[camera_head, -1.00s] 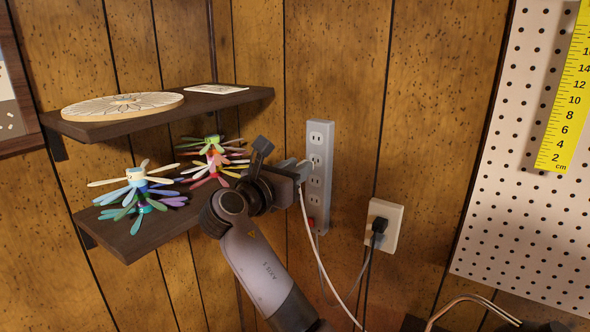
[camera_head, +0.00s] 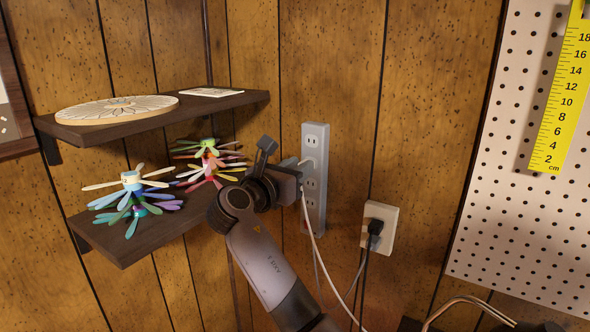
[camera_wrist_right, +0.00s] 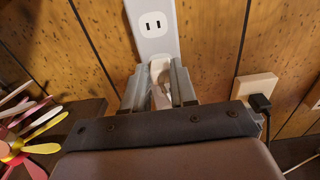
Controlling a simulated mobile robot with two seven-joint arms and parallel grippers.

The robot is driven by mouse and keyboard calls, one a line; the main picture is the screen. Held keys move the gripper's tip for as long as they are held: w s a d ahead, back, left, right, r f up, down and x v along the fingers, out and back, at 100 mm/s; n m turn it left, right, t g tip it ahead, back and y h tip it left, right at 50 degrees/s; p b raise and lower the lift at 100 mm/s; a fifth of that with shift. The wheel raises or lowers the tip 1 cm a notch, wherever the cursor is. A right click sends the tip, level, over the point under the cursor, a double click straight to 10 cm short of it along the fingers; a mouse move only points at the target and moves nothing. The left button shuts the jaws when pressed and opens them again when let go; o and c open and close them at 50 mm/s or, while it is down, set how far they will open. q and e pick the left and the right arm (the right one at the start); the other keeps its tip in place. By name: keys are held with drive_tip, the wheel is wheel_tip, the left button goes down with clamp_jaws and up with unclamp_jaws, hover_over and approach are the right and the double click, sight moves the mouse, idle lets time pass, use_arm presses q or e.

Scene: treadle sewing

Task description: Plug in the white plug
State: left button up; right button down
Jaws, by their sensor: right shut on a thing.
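The white plug (camera_wrist_right: 158,72) is between the fingers of my right gripper (camera_wrist_right: 158,92), which is shut on it, in the right wrist view. In the head view, my right gripper (camera_head: 301,167) is beside the grey power strip (camera_head: 315,142), at about its second socket from the top. The white cord (camera_head: 318,250) hangs down from the gripper. The plug's front meets the strip in the wrist view, but its prongs are hidden, so I cannot tell whether they are in a socket. The top socket (camera_wrist_right: 153,24) is empty. My left gripper is not in view.
A wall outlet (camera_head: 388,214) with a black plug (camera_head: 375,227) is right of the strip. Left are two dark shelves (camera_head: 125,246) with colourful dragonfly figures (camera_head: 133,190) and a round carved disc (camera_head: 118,109). A pegboard (camera_head: 530,220) with a yellow ruler (camera_head: 562,105) is at right.

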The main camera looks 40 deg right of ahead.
drive_tip(key=shift+d, duration=0.15)
drive_tip(key=c, duration=0.8)
unclamp_jaws()
drive_tip(key=shift+w+d, duration=0.1)
drive_tip(key=shift+b+v, duration=0.65)
drive_tip(key=shift+v, duration=3)
drive_tip(key=shift+d, duration=0.1)
